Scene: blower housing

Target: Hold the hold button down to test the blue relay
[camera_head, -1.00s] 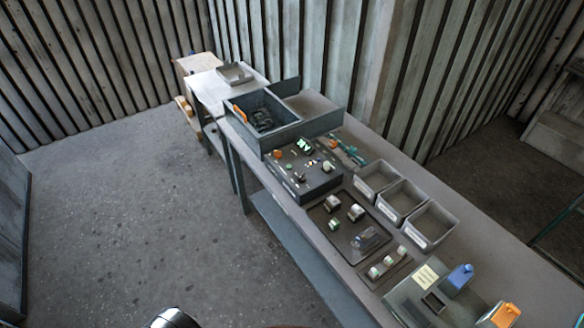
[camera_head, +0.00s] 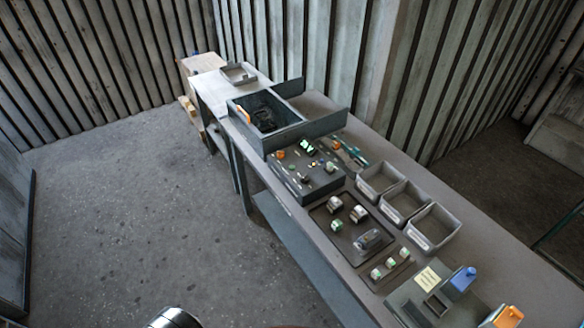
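A dark test box (camera_head: 290,187) with a small lit green display (camera_head: 307,146), an orange knob (camera_head: 280,154) and several small controls stands on the long bench. I cannot tell which control is the hold button. A dark tray (camera_head: 322,217) in front of it holds several small pale and green-topped parts and a clear-looking part (camera_head: 370,240). A small strip (camera_head: 375,285) beside it holds several green-and-white parts. None of these parts is clearly a blue relay at this size. Neither of my grippers is in view.
Three grey bins (camera_head: 433,243) line the bench's right side. A grey stand with a yellow note (camera_head: 428,279), a blue item (camera_head: 463,278) and an orange item (camera_head: 508,316) is at the near end. The floor (camera_head: 130,220) at left is clear.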

